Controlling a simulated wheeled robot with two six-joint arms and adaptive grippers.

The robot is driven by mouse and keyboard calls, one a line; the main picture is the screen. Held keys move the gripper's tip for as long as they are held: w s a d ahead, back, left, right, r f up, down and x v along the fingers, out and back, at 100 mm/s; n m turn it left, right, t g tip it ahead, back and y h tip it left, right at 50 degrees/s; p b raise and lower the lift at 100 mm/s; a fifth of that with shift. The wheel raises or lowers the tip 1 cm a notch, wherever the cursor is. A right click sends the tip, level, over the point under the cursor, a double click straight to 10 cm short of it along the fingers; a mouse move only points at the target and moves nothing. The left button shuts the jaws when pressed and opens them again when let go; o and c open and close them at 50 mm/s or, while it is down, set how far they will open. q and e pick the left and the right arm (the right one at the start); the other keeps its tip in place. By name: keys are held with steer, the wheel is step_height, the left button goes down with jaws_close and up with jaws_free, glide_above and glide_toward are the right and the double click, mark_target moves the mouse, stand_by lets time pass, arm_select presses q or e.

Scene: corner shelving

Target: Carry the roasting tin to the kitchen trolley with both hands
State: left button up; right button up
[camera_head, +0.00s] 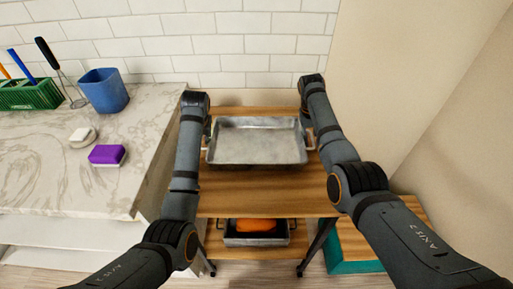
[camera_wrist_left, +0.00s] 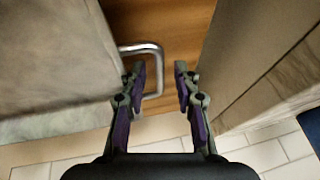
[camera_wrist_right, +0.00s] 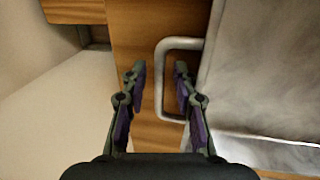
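The grey metal roasting tin (camera_head: 258,145) stands level and empty on the wooden top (camera_head: 260,190) of a stand with dark legs, which looks like the trolley. My left gripper (camera_head: 207,127) is at its left handle and my right gripper (camera_head: 307,125) at its right handle. In the left wrist view the left gripper (camera_wrist_left: 160,88) is open, with the outer bar of the handle (camera_wrist_left: 158,60) between its fingers. In the right wrist view the right gripper (camera_wrist_right: 160,88) is open, likewise with the handle bar (camera_wrist_right: 160,62) between its fingers. Neither gripper is closed on a bar.
A marble counter (camera_head: 40,180) at left bears a blue cup (camera_head: 104,92), a purple sponge (camera_head: 107,155) and a green utensil holder (camera_head: 30,95). A smaller tin (camera_head: 240,239) with an orange item (camera_head: 256,225) sits on the lower shelf. A teal-sided wooden box (camera_head: 352,250) and wall stand at right.

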arm_select(q)
steer(key=v, duration=1)
arm_select(e)
step_height(320, 180, up, 12)
steer(key=a, duration=0.2)
steer(key=shift+a, duration=0.15)
steer(key=shift+f, duration=0.1)
